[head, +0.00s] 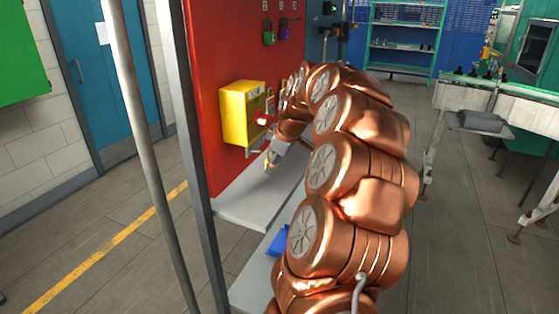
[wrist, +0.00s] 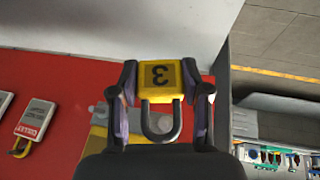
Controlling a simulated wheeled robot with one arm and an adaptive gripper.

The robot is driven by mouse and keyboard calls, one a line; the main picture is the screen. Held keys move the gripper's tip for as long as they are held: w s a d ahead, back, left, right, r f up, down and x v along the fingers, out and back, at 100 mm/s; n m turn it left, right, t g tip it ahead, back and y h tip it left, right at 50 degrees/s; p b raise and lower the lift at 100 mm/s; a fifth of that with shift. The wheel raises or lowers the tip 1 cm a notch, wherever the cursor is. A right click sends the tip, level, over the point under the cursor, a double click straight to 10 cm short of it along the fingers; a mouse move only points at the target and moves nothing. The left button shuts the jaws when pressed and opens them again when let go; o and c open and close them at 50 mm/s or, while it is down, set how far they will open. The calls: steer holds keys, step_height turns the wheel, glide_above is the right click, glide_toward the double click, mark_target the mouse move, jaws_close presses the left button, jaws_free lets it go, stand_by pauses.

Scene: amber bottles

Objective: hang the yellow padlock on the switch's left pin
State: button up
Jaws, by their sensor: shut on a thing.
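In the wrist view a yellow part (wrist: 98,131) shows behind the fingers, partly covered. I cannot make out the left pin clearly in either view.
The box is on a red board (head: 212,60) with a green padlock (head: 269,36) and a purple padlock (head: 284,32) higher up. A grey shelf (head: 240,205) lies below, with a blue object (head: 279,240) near it. A grey post (head: 196,150) stands left.

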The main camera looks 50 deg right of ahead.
steer(key=shift+w+a+f+p, duration=0.1)
steer(key=shift+w+a+f, duration=0.15)
steer(key=shift+w, duration=0.55)
steer(key=shift+w+a+f+p, duration=0.1)
steer(key=shift+w+a+f, duration=0.1)
steer(key=shift+w, duration=0.55)
steer(key=shift+w+a+f+p, duration=0.1)
steer(key=shift+w+a+f, duration=0.15)
steer(key=shift+w, duration=0.55)
steer(key=o, duration=1.4)
